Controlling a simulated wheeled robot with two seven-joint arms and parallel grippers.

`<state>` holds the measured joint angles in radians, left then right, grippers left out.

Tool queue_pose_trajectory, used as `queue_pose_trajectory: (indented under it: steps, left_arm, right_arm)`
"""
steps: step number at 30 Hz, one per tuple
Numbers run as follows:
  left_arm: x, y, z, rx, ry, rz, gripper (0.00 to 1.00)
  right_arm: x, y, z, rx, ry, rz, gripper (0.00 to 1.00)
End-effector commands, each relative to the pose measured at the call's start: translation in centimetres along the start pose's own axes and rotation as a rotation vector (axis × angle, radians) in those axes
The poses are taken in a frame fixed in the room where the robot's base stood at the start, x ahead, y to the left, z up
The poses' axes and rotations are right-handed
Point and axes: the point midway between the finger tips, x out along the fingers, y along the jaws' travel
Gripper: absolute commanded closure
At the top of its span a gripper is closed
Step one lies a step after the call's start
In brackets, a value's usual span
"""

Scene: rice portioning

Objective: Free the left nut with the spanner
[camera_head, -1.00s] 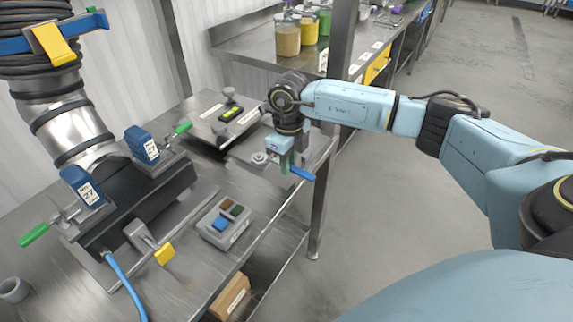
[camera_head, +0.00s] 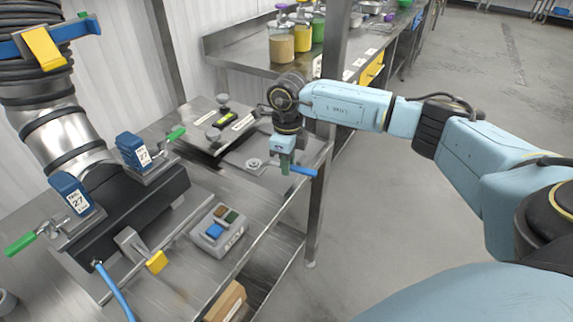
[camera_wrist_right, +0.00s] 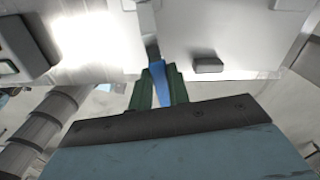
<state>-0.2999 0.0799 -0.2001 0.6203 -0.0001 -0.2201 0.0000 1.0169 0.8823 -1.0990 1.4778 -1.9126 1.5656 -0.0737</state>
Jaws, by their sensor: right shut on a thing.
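My right gripper (camera_head: 285,168) is shut on the blue-handled spanner (camera_head: 303,170) above the right part of the metal bench. In the right wrist view, its green fingers (camera_wrist_right: 160,92) hold the blue handle (camera_wrist_right: 158,75), and a short grey metal part of the spanner shows beyond them. A round grey fitting (camera_head: 254,163) is on the bench just left of the gripper. A round, nut-like piece (camera_head: 213,133) sits on the flat plate further left; I cannot tell which is the left nut. The spanner's jaw is hidden in the head view. My left gripper is not in view.
A black clamp unit with blue tags (camera_head: 72,194) and green handles stands at left. A grey button box (camera_head: 222,232) is on the bench front. A metal post (camera_head: 322,200) stands close right of the gripper. Jars (camera_head: 281,42) stand on the bench behind.

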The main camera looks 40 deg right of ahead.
Motion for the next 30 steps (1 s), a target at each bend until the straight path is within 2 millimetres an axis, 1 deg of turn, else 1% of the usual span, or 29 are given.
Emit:
queue_pose_trajectory:
  steps: [1, 8, 16, 30]
  left_arm:
    - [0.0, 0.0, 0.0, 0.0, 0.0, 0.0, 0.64]
    - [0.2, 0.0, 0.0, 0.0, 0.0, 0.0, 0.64]
    - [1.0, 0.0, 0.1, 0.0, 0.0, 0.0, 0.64]
    - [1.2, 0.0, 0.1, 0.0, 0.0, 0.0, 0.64]
  right_arm:
    - [-0.1, -0.3, -0.1, 0.004, -0.001, -0.006, 1.0]
    - [-0.1, -0.5, 0.0, -0.011, -0.001, -0.006, 1.0]
    - [-0.1, -1.6, 0.1, -0.129, -0.001, -0.006, 1.0]
    - [-0.1, -2.0, 0.1, -0.176, 0.0, -0.006, 1.0]
